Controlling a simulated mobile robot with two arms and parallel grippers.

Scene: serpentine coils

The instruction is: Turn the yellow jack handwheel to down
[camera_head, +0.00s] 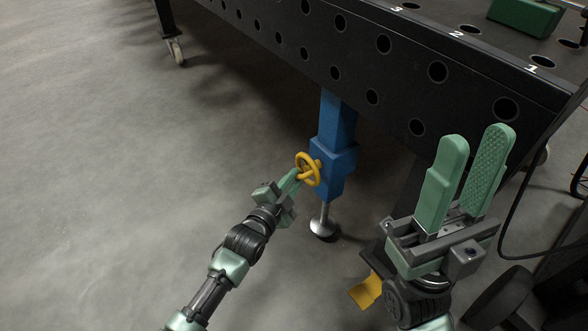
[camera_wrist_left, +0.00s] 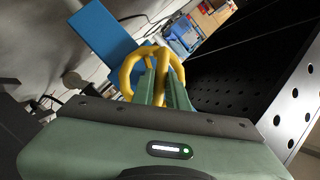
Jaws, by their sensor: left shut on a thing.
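The yellow jack handwheel (camera_head: 309,170) is on the side of a blue jack (camera_head: 335,122) beneath the black table. The jack's silver foot (camera_head: 323,226) is at the floor. My left gripper (camera_head: 297,177) reaches the wheel from the lower left and is shut on its rim. In the left wrist view the yellow wheel (camera_wrist_left: 135,68) rises around and between the green fingers (camera_wrist_left: 164,92), with the blue jack (camera_wrist_left: 104,36) behind it. My right gripper (camera_head: 467,180) is raised at the right, its two green fingers apart and nothing between them.
The black table (camera_head: 400,62) with round holes and white numbers spans the top right. A green block (camera_head: 525,15) lies on it. A caster wheel (camera_head: 177,52) stands at the upper left. The grey floor (camera_head: 110,170) on the left is clear.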

